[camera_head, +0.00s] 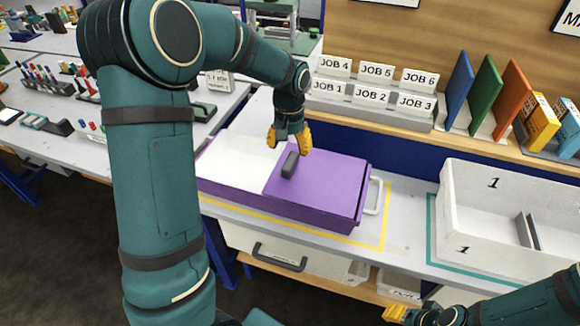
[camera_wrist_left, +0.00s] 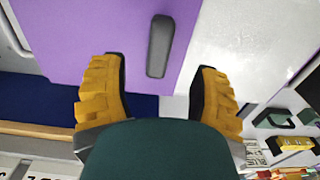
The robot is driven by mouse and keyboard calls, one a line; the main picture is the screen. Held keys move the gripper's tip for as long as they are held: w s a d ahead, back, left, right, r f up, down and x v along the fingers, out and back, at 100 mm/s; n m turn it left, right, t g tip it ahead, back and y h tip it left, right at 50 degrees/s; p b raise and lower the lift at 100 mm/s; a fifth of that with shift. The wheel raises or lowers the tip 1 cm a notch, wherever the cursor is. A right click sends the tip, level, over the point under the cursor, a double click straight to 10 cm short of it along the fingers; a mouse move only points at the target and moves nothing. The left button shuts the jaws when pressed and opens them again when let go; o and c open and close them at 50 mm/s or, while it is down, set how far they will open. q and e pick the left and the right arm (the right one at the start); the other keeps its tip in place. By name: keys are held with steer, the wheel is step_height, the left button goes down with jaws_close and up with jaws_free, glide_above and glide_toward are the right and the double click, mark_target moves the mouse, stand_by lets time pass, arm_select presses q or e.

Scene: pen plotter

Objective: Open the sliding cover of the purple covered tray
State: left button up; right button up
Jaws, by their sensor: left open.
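The purple covered tray (camera_head: 330,218) sits on the bench. Its purple sliding cover (camera_head: 335,188) lies over the right part, and the left part shows a white interior (camera_head: 238,158). A dark bar handle (camera_head: 290,164) stands near the cover's left edge. My left gripper (camera_head: 288,138) is open just behind and above the handle. In the left wrist view the handle (camera_wrist_left: 160,45) shows beyond the open fingers (camera_wrist_left: 160,78), in line with the gap between them and apparently untouched. My right gripper (camera_head: 397,313) shows only yellow tips at the bottom edge; its opening is hidden.
A white bin (camera_head: 470,225) marked 1 stands to the right. JOB card holders (camera_head: 370,95) and upright coloured folders (camera_head: 487,95) stand on the shelf behind. Yellow tape (camera_head: 345,240) edges the tray's place. Some bare bench lies between tray and bin.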

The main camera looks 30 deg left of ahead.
mark_target(289, 162)
arm_select(q)
step_height(289, 162, down, 8)
steer(key=shift+r+b, duration=0.15)
steer(key=shift+b, duration=0.6)
jaws_close()
